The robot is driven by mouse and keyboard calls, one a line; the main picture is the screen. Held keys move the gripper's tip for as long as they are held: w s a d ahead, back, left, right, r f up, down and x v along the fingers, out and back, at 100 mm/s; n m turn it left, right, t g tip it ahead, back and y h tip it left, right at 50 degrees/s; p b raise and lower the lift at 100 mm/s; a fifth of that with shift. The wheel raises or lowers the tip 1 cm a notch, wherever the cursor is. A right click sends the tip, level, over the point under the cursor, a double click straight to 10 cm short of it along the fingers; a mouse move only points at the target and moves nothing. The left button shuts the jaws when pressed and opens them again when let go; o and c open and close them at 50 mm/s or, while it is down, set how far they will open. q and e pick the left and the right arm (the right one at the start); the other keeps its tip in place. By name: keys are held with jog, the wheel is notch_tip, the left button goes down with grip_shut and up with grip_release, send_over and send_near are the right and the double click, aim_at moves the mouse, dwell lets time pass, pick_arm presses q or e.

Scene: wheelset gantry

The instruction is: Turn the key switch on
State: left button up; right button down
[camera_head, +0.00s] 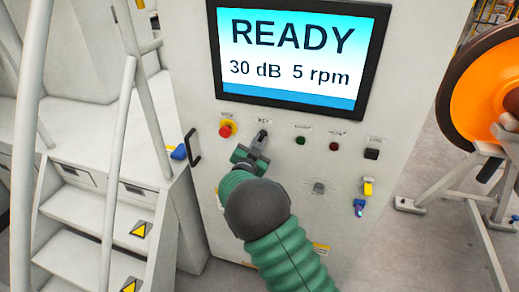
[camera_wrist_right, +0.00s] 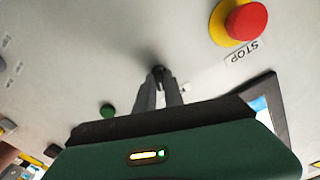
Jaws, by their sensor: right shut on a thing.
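The key switch (camera_head: 263,134) is a small dark switch on the light grey control panel, under the screen and right of the emergency stop. It also shows in the right wrist view (camera_wrist_right: 158,70), mostly hidden between the fingertips. My right gripper (camera_head: 258,142) is at the switch, its two grey fingers shut on it. The right wrist view shows the fingertips (camera_wrist_right: 159,78) closing around the dark key. How far the key is turned cannot be made out. My left gripper is not in view.
A red and yellow stop button (camera_head: 227,129) sits close left of the switch. Green (camera_head: 300,140) and dark red (camera_head: 333,146) buttons and a black switch (camera_head: 372,153) are to its right. The screen (camera_head: 298,50) reads READY. White stairs (camera_head: 75,215) stand left, an orange wheel (camera_head: 485,85) right.

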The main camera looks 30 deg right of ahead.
jog(key=shift+a+f+m+b, duration=0.1)
jog(key=shift+f+m+b, duration=0.15)
jog(key=shift+m+b, duration=0.45)
jog(key=c, duration=1.8)
grip_release()
jog(key=o, duration=0.4)
jog(key=shift+w, duration=0.25)
jog(key=shift+c, duration=0.2)
jog(key=shift+s+r, duration=0.1)
jog(key=shift+s, duration=0.05)
